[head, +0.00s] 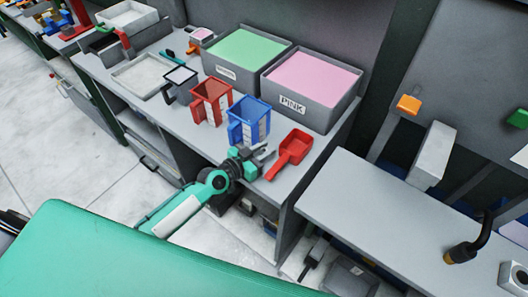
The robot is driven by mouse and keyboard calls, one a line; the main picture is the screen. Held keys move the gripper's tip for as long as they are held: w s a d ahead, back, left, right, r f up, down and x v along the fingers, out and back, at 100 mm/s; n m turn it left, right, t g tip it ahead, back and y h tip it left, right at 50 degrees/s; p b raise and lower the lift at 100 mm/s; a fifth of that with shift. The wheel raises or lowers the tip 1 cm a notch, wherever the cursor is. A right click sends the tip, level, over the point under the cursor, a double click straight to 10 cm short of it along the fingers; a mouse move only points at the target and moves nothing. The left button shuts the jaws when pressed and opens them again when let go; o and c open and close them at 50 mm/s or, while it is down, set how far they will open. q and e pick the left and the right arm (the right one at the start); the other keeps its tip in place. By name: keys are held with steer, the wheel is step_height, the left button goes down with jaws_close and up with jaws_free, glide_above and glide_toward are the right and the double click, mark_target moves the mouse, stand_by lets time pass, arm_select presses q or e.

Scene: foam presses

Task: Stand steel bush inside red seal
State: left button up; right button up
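I cannot make out a steel bush or a red seal in the head view. My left gripper (266,156) is over the front edge of the grey bench, between the blue jug (250,120) and the red scoop (291,150). Its fingers look apart, with nothing seen between them. My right gripper is out of view.
A red jug (211,101), a bin of green material (247,50) and a bin of pink material (314,80) stand on the bench. A lower grey table (400,220) at the right is largely bare. A pale block with a round opening (514,276) is at the lower right.

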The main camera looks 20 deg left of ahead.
arm_select(q)
steer(key=shift+c, duration=0.5)
jaws_close()
steer(key=shift+r, duration=0.1)
